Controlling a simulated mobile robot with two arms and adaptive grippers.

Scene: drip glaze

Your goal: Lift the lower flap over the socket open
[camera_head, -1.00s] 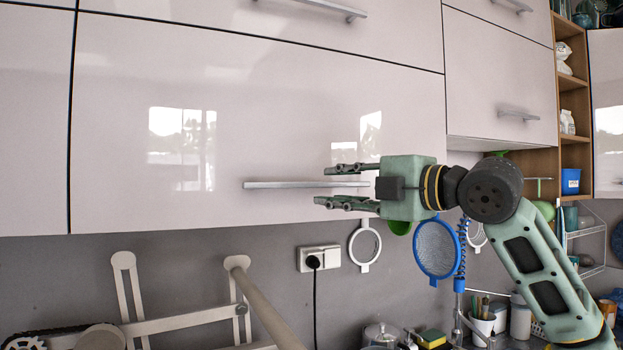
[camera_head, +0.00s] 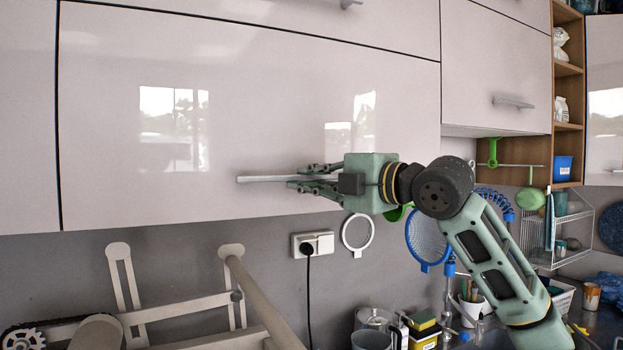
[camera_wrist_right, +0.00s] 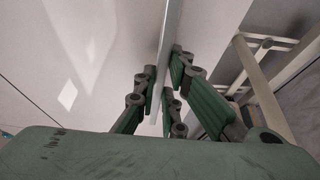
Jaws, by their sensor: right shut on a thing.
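The lower flap (camera_head: 150,90) is a wide, glossy pale cabinet front above the wall socket (camera_head: 312,243). It hangs flat in line with its neighbours and looks closed. Its bar handle (camera_head: 262,179) runs level near the lower edge. My right gripper (camera_head: 293,178) comes from the right and is shut on the right part of the handle. In the right wrist view the fingers (camera_wrist_right: 160,98) close on both sides of the handle bar (camera_wrist_right: 165,60). The handle's right end is hidden by the gripper. My left gripper is not in view.
A black plug and cord sit in the socket. Round strainers, one white (camera_head: 358,232) and one blue (camera_head: 428,240), hang below the cabinet. Jars and a sponge (camera_head: 422,320) stand on the counter. Another flap (camera_head: 250,18) is directly above. Open shelves (camera_head: 567,110) stand at right.

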